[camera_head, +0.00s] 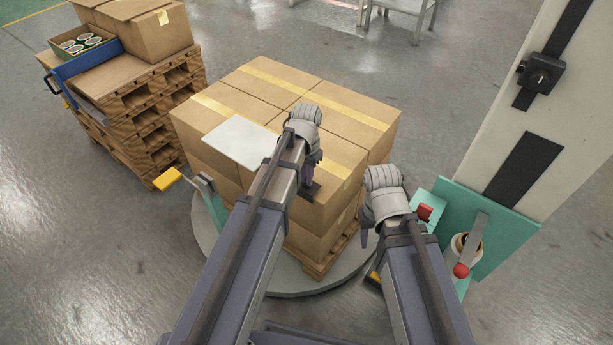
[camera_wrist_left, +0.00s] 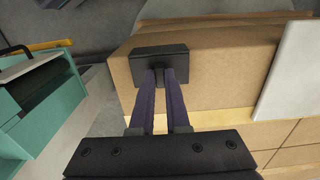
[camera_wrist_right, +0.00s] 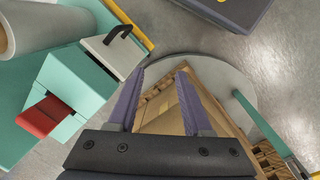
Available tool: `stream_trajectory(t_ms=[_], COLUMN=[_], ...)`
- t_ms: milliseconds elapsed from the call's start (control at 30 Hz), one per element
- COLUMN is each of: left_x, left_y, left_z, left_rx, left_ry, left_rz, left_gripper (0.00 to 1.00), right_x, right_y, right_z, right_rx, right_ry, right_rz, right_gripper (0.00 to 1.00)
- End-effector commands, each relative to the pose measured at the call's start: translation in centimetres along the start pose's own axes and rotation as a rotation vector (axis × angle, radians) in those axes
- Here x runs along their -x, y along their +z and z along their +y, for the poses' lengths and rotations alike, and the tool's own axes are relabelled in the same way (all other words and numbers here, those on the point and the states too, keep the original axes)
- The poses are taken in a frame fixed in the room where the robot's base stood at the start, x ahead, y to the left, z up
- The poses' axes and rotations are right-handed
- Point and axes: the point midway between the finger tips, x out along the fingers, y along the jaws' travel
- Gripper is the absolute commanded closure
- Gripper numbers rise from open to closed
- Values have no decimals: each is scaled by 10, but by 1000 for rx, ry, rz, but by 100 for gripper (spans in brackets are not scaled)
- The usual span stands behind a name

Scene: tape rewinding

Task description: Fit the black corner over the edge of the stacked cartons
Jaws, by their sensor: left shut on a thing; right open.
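The stacked cartons (camera_head: 335,190) stand on a wooden pallet (camera_head: 318,268) on a round grey turntable (camera_head: 290,284). My left gripper (camera_head: 312,172) is at the near side of the stack, shut on the black corner (camera_head: 308,191). In the left wrist view the black corner (camera_wrist_left: 160,58) is clamped at the fingertips (camera_wrist_left: 160,72) and overlaps the carton (camera_wrist_left: 215,60) near its edge. I cannot tell whether it touches the carton. My right gripper (camera_wrist_right: 158,72) is open and empty, to the right of the stack near the teal machine.
A white sheet (camera_head: 239,141) lies on the carton tops. A teal machine (camera_head: 445,197) with a red part (camera_head: 425,212) and a roll (camera_head: 465,247) stands at the right. Another pallet stack (camera_head: 150,120) is at the back left. Grey floor lies open between them.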

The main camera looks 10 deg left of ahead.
Motion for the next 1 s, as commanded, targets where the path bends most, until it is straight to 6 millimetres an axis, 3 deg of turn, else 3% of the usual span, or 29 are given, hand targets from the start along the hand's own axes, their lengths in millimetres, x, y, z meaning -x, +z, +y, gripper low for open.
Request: stream_trajectory(t_ms=[500,533,833,1000], left_x=[-11,-11,-10,-10], left_y=[0,0,0,0], left_z=[0,0,0,0], left_rx=[0,0,0,0], left_ry=[0,0,0,0], left_rz=[0,0,0,0], left_gripper=[100,85,52,51], right_x=[-11,-11,-10,-10], right_y=[-1,-1,-1,-1], right_z=[-1,-1,-1,-1], right_rx=[0,0,0,0], right_ry=[0,0,0,0], right_rz=[0,0,0,0], right_gripper=[50,50,50,50])
